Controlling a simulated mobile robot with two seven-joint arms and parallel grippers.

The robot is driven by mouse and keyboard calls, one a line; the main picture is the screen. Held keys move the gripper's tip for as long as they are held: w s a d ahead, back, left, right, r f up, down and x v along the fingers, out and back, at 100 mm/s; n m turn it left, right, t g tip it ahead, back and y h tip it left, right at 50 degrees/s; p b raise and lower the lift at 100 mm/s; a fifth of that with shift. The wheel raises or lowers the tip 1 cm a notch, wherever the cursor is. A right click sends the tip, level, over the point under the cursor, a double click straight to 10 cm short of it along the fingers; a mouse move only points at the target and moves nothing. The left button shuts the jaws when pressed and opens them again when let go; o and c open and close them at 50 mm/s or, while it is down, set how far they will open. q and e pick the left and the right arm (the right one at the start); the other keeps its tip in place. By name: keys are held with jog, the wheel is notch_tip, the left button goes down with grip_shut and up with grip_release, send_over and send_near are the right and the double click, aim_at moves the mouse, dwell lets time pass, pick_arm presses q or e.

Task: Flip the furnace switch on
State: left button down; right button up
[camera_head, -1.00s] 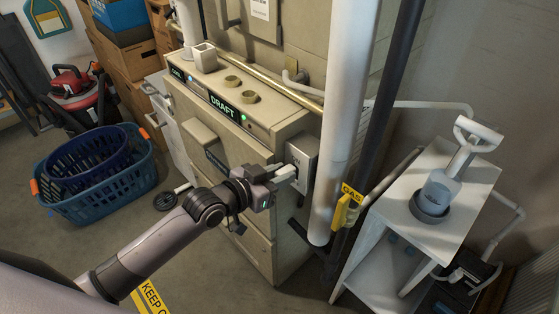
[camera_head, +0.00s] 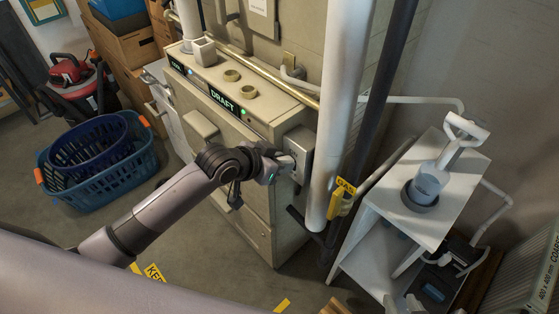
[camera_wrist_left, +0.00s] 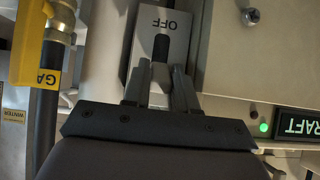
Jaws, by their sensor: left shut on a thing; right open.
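The furnace switch is a grey box (camera_head: 301,152) on the right side of the beige furnace (camera_head: 240,215). In the left wrist view its plate (camera_wrist_left: 178,50) shows upside down with the word OFF, and a dark lever (camera_wrist_left: 161,46) beside that word. My left gripper (camera_head: 286,165) is at the switch. In the left wrist view its fingers (camera_wrist_left: 160,80) straddle the lever and are shut on it. The fingers hide part of the plate, including any other label. My right gripper (camera_head: 402,303) shows only in part at the bottom edge, open and apart from the switch.
A white pipe (camera_head: 340,110) stands close right of the switch, with a yellow GAS valve (camera_head: 341,198) beside it. A white stand (camera_head: 450,205) is further right. Blue baskets (camera_head: 100,170) sit on the floor at left. The DRAFT panel (camera_head: 222,98) has a green light.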

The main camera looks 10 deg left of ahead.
pick_arm(q)
jog(key=shift+s+f, duration=0.15)
jog(key=shift+f, duration=0.15)
jog(key=c, duration=0.9)
grip_release()
jog(key=shift+r, duration=0.1)
jog(key=shift+r, duration=0.15)
jog(key=v, duration=0.7)
